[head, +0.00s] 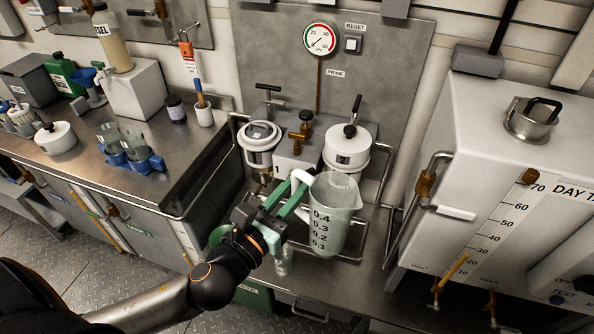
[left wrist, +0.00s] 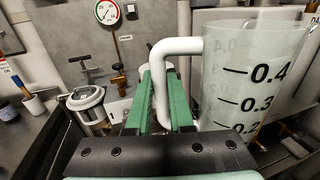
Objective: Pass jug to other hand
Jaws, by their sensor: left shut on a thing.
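The jug (head: 335,210) is a clear measuring jug with black scale marks and a white handle. It is upright in the middle of the head view, in front of the two white canisters. My left gripper (head: 292,200) has green fingers and is shut on the jug's white handle. In the left wrist view the jug (left wrist: 250,85) fills the right side, with its handle between the green fingers (left wrist: 160,100). The jug looks empty. I cannot tell whether its base touches the metal surface below. My right gripper is not in view.
Two white canisters (head: 348,150) (head: 260,138) stand behind the jug below a gauge (head: 319,39). The left counter (head: 190,140) holds a blue rack (head: 130,160) of glasses.

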